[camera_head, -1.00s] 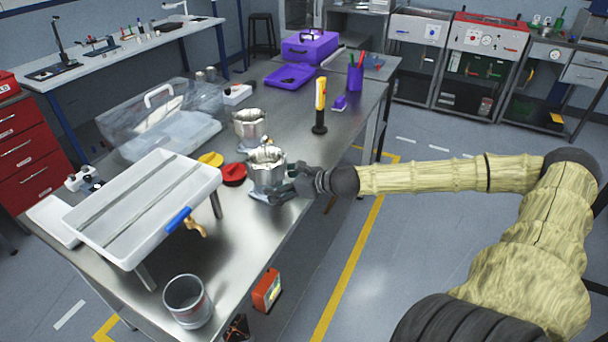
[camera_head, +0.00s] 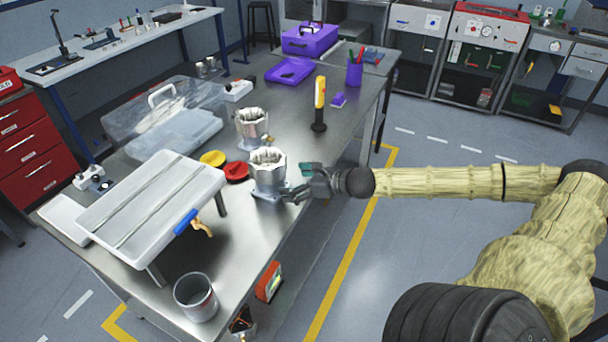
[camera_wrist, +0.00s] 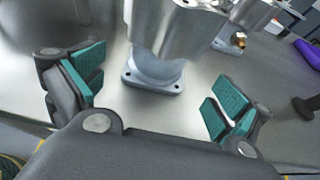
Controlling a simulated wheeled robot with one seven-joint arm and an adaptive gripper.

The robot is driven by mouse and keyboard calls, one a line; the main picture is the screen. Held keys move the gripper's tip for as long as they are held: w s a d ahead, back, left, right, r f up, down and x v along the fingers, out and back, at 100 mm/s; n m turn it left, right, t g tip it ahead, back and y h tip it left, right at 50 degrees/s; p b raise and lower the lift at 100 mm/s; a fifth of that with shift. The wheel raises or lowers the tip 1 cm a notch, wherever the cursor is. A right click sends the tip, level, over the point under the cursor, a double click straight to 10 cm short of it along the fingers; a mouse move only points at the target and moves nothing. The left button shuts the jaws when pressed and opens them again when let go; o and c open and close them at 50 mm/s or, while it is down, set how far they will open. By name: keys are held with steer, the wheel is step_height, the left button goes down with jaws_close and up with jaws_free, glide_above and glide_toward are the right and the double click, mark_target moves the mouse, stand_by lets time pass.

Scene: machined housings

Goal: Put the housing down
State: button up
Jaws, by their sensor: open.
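A silver machined housing (camera_head: 268,172) stands upright on the steel table near its right edge. It also shows in the wrist view (camera_wrist: 170,40), its flanged base flat on the table and its top cut off by the frame. My gripper (camera_head: 300,185) is just to the right of this housing. In the wrist view my gripper (camera_wrist: 155,95) is open, its teal pads wide apart and clear of the base. A second similar housing (camera_head: 251,128) stands behind the first, with a brass fitting low on its side.
A red lid (camera_head: 236,171) and a yellow lid (camera_head: 213,158) lie left of the housing. A white raised tray (camera_head: 150,205) stands at front left, a metal cup (camera_head: 195,298) in front. A yellow-and-black upright tool (camera_head: 319,105) stands behind. Bare table (camera_head: 240,235) lies in front.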

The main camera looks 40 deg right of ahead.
steer(key=shift+p+v, duration=0.9)
steer(key=shift+v, duration=0.85)
